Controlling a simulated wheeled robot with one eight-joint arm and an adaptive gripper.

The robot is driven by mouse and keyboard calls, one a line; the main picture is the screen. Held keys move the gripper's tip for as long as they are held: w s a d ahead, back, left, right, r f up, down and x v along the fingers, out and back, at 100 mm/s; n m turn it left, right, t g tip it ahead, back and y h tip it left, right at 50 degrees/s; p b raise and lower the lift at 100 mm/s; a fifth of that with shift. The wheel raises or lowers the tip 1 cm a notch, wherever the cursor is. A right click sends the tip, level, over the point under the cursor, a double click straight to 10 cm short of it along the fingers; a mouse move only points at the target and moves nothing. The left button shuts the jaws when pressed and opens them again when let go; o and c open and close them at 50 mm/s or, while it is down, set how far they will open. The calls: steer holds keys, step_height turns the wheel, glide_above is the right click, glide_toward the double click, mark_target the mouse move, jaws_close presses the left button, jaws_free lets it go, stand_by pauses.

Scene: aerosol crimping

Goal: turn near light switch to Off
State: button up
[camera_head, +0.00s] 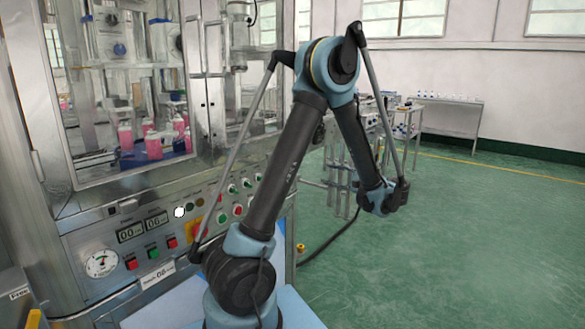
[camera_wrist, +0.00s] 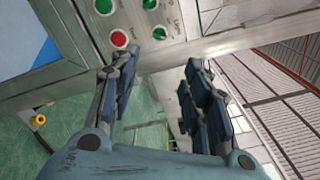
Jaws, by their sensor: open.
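The machine's control panel (camera_head: 150,235) runs along the lower front of the steel cabinet. Several green switches (camera_head: 232,188) and red buttons (camera_head: 222,217) sit on its right part. In the wrist view a green switch (camera_wrist: 159,33) and a red button (camera_wrist: 119,39) show near the top, beyond the fingers. The labels are too small to read, so I cannot tell which is the near light switch or how it is set. My gripper (camera_wrist: 158,80) is open and empty, apart from the panel. In the head view it hangs right of the cabinet, its fingers hard to make out.
A glass-fronted chamber (camera_head: 120,90) with pink bottles stands above the panel. A red-and-yellow switch (camera_head: 193,229) and a gauge (camera_head: 101,263) are on the panel's left part. A table (camera_head: 447,115) stands at the back wall. The green floor (camera_head: 470,240) on the right is clear.

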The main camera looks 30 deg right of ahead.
steer(key=x, duration=1.6)
steer(key=shift+w+a, duration=0.3)
jaws_close()
